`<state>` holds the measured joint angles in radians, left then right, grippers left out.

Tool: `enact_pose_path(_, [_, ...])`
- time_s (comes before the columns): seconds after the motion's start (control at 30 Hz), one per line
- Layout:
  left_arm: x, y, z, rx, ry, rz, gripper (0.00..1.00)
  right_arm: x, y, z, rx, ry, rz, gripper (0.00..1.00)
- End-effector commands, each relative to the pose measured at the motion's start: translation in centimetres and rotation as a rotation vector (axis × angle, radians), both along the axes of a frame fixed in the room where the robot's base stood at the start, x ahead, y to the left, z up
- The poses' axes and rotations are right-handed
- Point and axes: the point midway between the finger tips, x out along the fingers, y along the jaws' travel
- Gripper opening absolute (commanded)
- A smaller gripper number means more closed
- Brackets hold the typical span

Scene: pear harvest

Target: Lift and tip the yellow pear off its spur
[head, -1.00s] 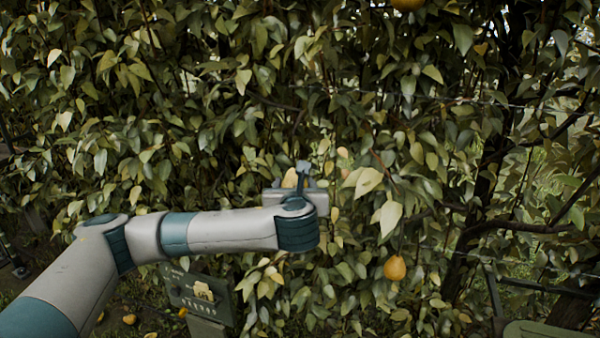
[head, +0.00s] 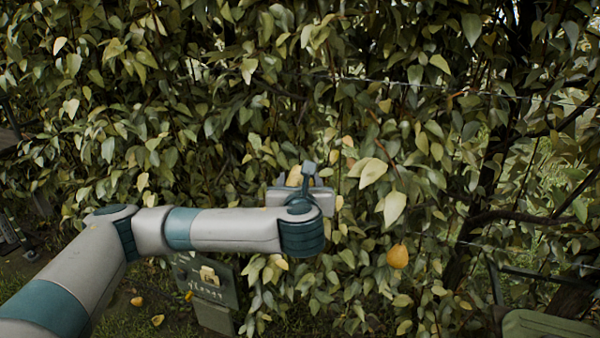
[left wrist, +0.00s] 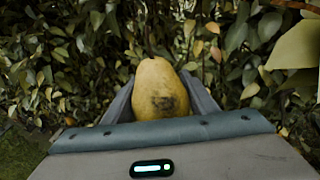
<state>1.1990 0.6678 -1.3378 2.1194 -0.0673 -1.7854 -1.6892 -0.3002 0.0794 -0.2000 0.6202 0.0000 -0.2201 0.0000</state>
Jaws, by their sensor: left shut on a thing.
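The yellow pear (left wrist: 158,88) is between the fingers of my left gripper (left wrist: 160,105) in the left wrist view. It is nearly upright, with a dark blemish on its near side and its dark stem pointing up into the foliage. Whether the stem is still joined to a spur cannot be told. In the head view my left gripper (head: 300,183) is at the leaf wall, shut on the pear, of which only a small yellow part (head: 293,178) shows behind the wrist. My right gripper is in neither view.
Another yellow pear (head: 398,256) hangs to the right among leaves. Dense leaves and branches surround the gripper. A sign (head: 207,280) stands below my left arm. Fallen pears (head: 137,301) lie on the grass. A green object (head: 550,325) is at the lower right.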

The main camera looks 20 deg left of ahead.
Motion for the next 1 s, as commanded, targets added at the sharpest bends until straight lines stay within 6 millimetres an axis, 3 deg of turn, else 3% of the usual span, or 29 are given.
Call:
enact_pose_path(0.6, [-4.8,-1.6,0.2,0.0,0.0,-0.002,0.25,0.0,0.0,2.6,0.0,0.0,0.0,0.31])
enact_pose_path(1.0, [-5.2,-1.7,0.0,0.0,0.0,0.0,0.25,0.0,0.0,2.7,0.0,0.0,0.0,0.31])
